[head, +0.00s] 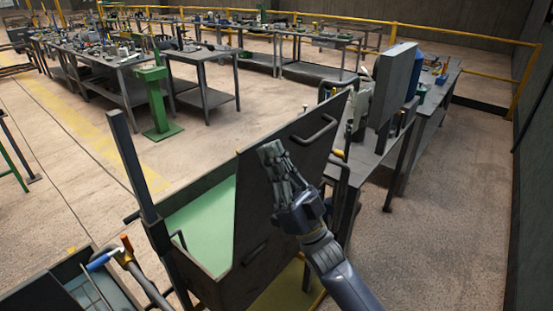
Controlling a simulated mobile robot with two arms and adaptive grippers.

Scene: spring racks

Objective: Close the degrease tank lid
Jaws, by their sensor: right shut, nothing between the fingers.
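The degrease tank (190,263) stands in the lower middle of the head view, a dark box with pale green inside. Its dark lid (254,205) is open, standing steeply along the tank's right side. A bar handle (316,129) shows near the lid's top right corner. My right gripper (270,152) is shut and empty, in front of the lid's near face, left of and a little below the handle. I cannot tell if it touches the lid. It hides part of the lid. My left gripper is not in view.
A workbench (375,160) with tools stands close behind the lid on the right. A tray (75,290) with blue- and orange-handled tools is at lower left. A dark post (132,165) rises at the tank's left. Open floor (440,230) lies right.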

